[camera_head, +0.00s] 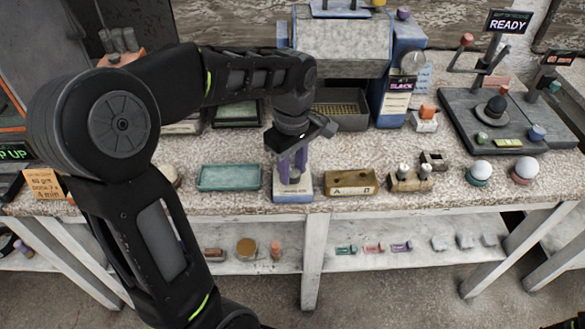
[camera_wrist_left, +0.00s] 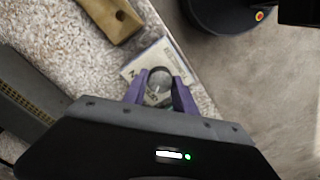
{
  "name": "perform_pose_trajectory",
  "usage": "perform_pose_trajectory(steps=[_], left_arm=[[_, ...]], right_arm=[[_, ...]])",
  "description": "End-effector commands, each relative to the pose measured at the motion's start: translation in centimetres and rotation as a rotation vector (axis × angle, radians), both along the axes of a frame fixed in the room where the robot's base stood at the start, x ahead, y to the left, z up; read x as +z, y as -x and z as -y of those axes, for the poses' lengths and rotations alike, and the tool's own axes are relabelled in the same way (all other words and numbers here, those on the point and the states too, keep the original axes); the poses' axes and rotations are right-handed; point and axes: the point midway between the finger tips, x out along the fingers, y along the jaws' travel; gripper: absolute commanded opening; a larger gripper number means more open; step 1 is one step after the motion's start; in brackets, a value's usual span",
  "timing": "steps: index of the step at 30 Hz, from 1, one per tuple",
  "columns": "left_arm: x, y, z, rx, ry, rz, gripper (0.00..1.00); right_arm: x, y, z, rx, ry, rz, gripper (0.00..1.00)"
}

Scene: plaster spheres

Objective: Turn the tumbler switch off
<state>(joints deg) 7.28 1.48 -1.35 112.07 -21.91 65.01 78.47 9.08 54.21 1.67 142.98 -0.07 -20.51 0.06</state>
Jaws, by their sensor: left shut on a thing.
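My left gripper (camera_head: 293,172) points down at the front of the worktop, its purple fingers over a small switch box, the tumbler switch (camera_head: 293,196), with a pale front and blue lower edge. In the left wrist view the switch's lettered plate (camera_wrist_left: 143,62) lies near the worktop's edge. The fingers (camera_wrist_left: 160,92) are shut on its round grey lever end (camera_wrist_left: 160,77), one on each side. The lower part of the lever is hidden, and I cannot tell which way it tilts.
A teal tray (camera_head: 230,178) stands left of the switch, and a wooden block marked A and B (camera_head: 351,191) stands close on its right. A grey and blue machine (camera_head: 345,48) stands behind. White-topped domes (camera_head: 480,168) are further right. A lower shelf (camera_head: 375,262) holds small parts.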

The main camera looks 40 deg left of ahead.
Motion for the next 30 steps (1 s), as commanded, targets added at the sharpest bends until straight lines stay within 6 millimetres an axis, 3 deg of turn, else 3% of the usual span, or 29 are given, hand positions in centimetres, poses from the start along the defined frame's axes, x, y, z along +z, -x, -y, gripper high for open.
perform_pose_trajectory(steps=[20,21,28,30], left_arm=[[0.07,-0.05,-0.01,0.092,-0.001,0.002,0.00],[0.07,-0.06,-0.02,0.092,-0.001,0.002,0.35],[0.04,-0.03,-0.01,0.090,0.000,0.001,0.53],[0.03,-0.02,-0.01,0.090,0.000,0.001,0.55]], right_arm=[[-0.11,0.00,0.00,0.000,0.000,0.000,0.36],[-0.11,-0.01,0.00,0.000,0.000,0.000,0.36],[-0.12,-0.01,0.00,0.000,0.000,0.000,0.36],[-0.12,0.00,0.00,0.000,0.000,0.000,0.36]])
